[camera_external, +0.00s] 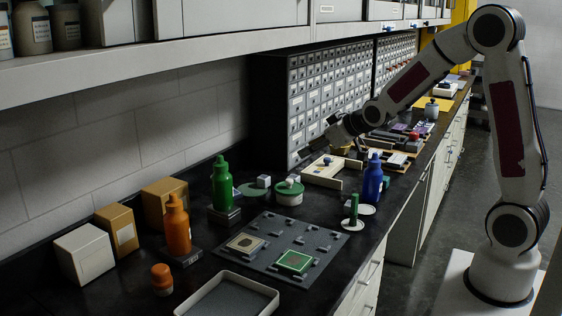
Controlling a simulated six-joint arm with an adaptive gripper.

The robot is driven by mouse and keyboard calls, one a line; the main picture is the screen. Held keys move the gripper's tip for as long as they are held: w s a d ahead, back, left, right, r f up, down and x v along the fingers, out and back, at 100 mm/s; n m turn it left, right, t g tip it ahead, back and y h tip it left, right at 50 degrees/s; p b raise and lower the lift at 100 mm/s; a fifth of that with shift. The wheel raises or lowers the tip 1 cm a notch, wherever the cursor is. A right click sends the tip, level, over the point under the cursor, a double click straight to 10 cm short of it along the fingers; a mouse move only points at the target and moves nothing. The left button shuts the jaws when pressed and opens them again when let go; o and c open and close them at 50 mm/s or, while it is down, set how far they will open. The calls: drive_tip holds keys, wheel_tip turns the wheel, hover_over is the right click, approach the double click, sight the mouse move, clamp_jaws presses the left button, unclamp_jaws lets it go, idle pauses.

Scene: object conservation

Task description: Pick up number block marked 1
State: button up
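I cannot read a number 1 on any block in this dim view. A small white block (264,181) sits on a green disc on the dark counter, left of a round container with a green lid (289,188). Another small pale piece (294,181) is on top of that lid. My gripper (306,154) is above the far part of the counter, over the left edge of a light wooden tray (322,180) with small pieces in it. The gripper is dark and small here, so its fingers and anything between them cannot be made out.
Green (221,186), orange (177,226) and blue (372,182) bottles stand on the counter (215,262). A grey slotted board (270,241) and an empty tray (228,299) lie in front. Boxes (84,254) line the wall; a drawer cabinet (315,90) stands behind the gripper.

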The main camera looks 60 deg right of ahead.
drive_tip(key=t, duration=0.2)
hover_over(297, 178)
drive_tip(key=s, duration=0.2)
wheel_tip(297, 178, down, 7)
drive_tip(key=shift+s+a+r+h, duration=0.2)
drive_tip(key=shift+a+h, duration=0.1)
drive_tip(key=shift+h, duration=0.1)
drive_tip(key=shift+f, duration=0.1)
drive_tip(key=shift+f, duration=1.65)
drive_tip(key=shift+f, duration=1.7)
drive_tip(key=shift+w+d+f, duration=0.15)
drive_tip(key=shift+w+f, duration=0.3)
drive_tip(key=shift+w, duration=0.15)
drive_tip(key=shift+x, duration=0.8)
drive_tip(key=shift+r, duration=0.1)
